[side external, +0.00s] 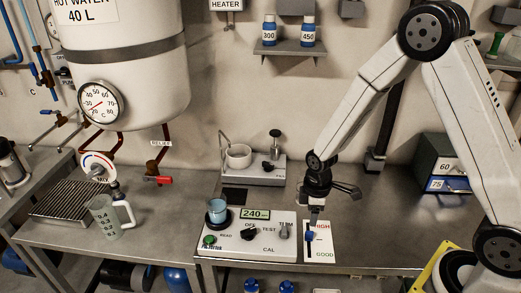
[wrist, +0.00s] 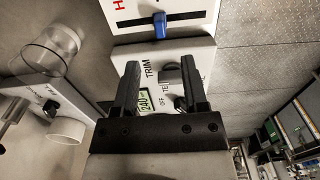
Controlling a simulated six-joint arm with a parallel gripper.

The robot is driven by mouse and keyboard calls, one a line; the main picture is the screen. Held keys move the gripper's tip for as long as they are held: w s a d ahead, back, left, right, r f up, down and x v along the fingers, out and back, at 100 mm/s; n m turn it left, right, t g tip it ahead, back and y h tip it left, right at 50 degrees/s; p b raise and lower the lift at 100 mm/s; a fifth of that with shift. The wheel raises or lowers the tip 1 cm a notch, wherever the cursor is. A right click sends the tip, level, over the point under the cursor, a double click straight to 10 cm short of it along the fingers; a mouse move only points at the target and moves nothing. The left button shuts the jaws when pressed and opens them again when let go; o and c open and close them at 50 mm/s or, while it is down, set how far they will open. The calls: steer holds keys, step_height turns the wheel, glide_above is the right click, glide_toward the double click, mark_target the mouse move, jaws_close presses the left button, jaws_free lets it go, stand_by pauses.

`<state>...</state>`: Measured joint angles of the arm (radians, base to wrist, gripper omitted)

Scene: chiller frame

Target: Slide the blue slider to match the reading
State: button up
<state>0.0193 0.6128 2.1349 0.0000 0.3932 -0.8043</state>
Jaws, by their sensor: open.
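The blue slider (side external: 309,235) sits on a white panel (side external: 322,255) marked HIGH in red at the top and GOOD in green at the bottom. In the wrist view the blue slider (wrist: 160,25) stands up from a dark slot, beyond my fingertips. My gripper (side external: 315,212) is over the upper part of the panel; whether it touches the panel is unclear. In the wrist view my gripper (wrist: 160,72) is open, with nothing between its fingers. The display (side external: 255,214) on the white meter box reads 240; its unit is too small to read.
The meter box (side external: 228,250) beside the panel carries a black knob (side external: 249,233), a green button (side external: 209,240) and a blue cup (side external: 217,211). A frosted jug (side external: 106,217) stands at left. A grey drawer box (side external: 443,163) is at right.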

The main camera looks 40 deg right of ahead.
mark_target(310, 232)
steer(key=shift+f, duration=0.15)
steer(key=shift+f, duration=3.8)
jaws_close()
